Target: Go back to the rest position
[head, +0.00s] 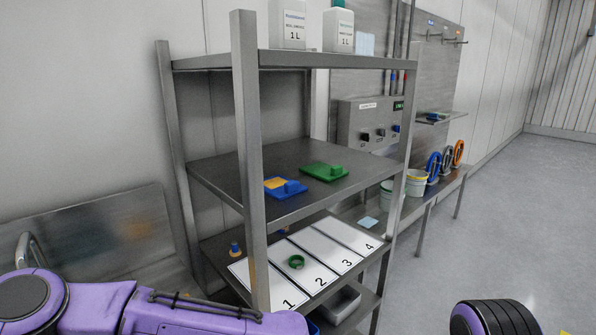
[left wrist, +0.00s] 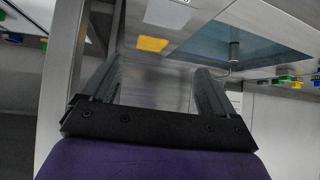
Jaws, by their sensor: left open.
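My left arm (head: 150,308), purple, comes in from the left along the bottom of the head view; its gripper is out of that view. In the left wrist view, my left gripper (left wrist: 158,82) shows its two grey fingers well apart. I see nothing held between them. A steel upright and a yellow patch (left wrist: 152,44) lie beyond the fingers. My right gripper is in neither view.
A steel shelf rack (head: 245,150) stands close to my left arm. It holds a blue block (head: 289,188), a green block (head: 325,171), a numbered white mat (head: 345,237) and a green ring (head: 296,262). Open floor (head: 500,200) lies to the right.

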